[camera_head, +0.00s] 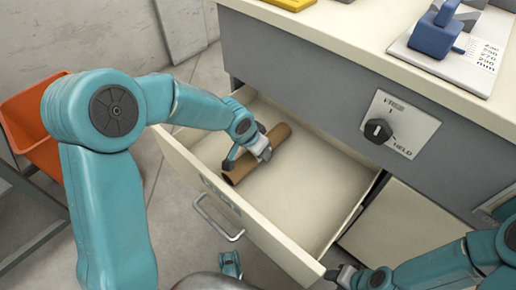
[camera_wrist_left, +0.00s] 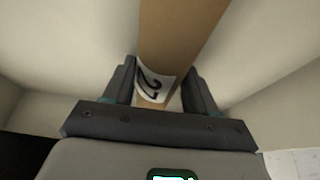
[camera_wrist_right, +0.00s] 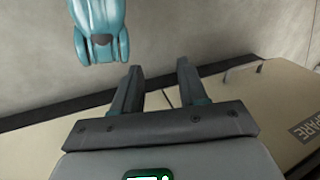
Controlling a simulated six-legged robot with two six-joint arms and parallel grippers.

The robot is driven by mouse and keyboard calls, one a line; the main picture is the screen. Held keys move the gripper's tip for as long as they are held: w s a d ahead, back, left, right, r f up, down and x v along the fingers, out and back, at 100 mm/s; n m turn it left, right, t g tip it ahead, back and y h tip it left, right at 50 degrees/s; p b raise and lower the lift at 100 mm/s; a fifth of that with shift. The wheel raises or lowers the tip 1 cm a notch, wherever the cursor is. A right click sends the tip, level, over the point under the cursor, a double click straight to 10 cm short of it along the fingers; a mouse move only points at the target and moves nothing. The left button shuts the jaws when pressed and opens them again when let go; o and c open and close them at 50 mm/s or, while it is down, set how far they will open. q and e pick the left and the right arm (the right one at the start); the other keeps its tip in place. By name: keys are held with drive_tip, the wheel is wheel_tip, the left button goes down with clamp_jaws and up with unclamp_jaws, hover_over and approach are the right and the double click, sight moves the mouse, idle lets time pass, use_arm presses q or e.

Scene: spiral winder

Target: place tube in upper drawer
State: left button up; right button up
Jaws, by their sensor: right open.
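A brown cardboard tube (camera_head: 270,145) lies inside the open upper drawer (camera_head: 318,200), towards its back left. My left gripper (camera_head: 247,155) reaches down over the tube, with its fingers on the tube's two sides. A white label (camera_wrist_left: 155,85) with a black digit, which looks like a 2, shows between the fingers. My right gripper (camera_head: 338,272) is open and empty near the drawer's front right corner. It also shows in the right wrist view (camera_wrist_right: 160,80).
The drawer has a metal handle (camera_head: 218,218) in front. A grey cabinet with a black knob (camera_head: 378,131) and a pale top stands behind it. The top carries a blue object (camera_head: 437,35) and yellow items. An orange bin (camera_head: 35,130) stands at left. Most of the drawer floor is bare.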

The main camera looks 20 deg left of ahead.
use_arm(q)
drive_tip(key=shift+o, duration=1.1)
use_arm(e)
drive_tip(key=shift+r, duration=0.1)
use_arm(q)
drive_tip(key=shift+r+p, duration=0.3)
drive_tip(key=shift+r, duration=0.05)
drive_tip(key=p+v, duration=0.4)
drive_tip(key=v, duration=0.7)
drive_tip(key=shift+s+r+p, duration=0.25)
drive_tip(key=shift+p, duration=0.1)
use_arm(e)
drive_tip(key=shift+g, duration=0.4)
drive_tip(key=r, duration=0.1)
drive_tip(key=s+r, duration=0.1)
drive_tip(key=r, duration=0.1)
drive_tip(key=a+r, duration=0.1)
drive_tip(key=shift+s+r, duration=0.4)
